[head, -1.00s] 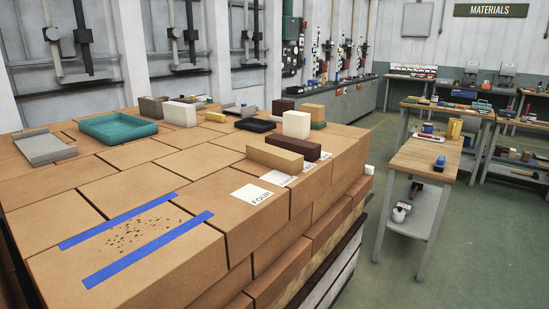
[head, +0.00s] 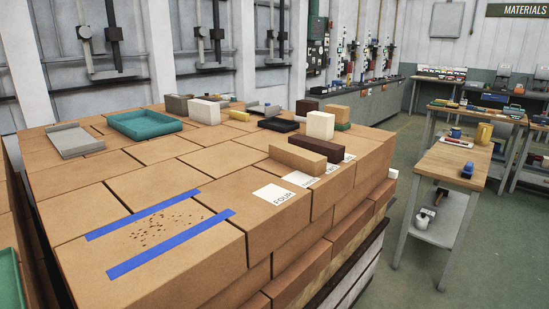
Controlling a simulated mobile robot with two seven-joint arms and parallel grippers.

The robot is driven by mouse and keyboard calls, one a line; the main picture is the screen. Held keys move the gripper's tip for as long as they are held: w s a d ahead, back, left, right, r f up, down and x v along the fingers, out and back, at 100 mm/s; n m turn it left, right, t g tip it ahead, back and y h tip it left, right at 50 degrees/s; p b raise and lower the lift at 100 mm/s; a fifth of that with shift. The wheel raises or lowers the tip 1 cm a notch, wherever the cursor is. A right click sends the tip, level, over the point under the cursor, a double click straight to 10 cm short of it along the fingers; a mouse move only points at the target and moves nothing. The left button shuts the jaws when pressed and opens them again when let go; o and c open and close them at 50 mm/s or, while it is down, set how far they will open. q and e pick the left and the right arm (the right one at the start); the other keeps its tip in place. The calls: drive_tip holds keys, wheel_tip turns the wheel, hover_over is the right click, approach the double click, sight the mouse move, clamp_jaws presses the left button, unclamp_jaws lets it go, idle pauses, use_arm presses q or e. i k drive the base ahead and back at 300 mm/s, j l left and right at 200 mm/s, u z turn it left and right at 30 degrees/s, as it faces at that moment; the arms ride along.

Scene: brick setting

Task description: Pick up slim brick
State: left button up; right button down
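Several bricks stand on a large stack of tan blocks (head: 120,190) in the head view. A long, narrow tan brick (head: 297,159) lies near the right edge, by white paper labels. A long dark brown brick (head: 314,148) lies just behind it, and an upright cream-white brick (head: 320,125) stands behind that. I cannot tell for certain which one is the slim brick; the tan and dark brown ones both look narrow. Neither of my grippers is in view.
A teal tray (head: 145,125), a grey tray (head: 75,141) and a black tray (head: 279,124) lie on the stack. Two blue tape strips (head: 170,259) flank dark specks at the front. A label reading FOUR (head: 273,194) lies nearby. A wooden workbench (head: 450,165) stands right.

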sight(313, 164)
drive_tip(key=i+l+u, duration=0.2)
drive_tip(key=l+u, duration=0.25)
drive_tip(key=i+l+u, duration=0.2)
drive_tip(key=l, duration=0.2)
drive_tip(key=i+l+u, duration=0.15)
drive_tip(key=l, duration=0.9)
drive_tip(key=l+u, duration=0.15)
drive_tip(key=l, duration=0.9)
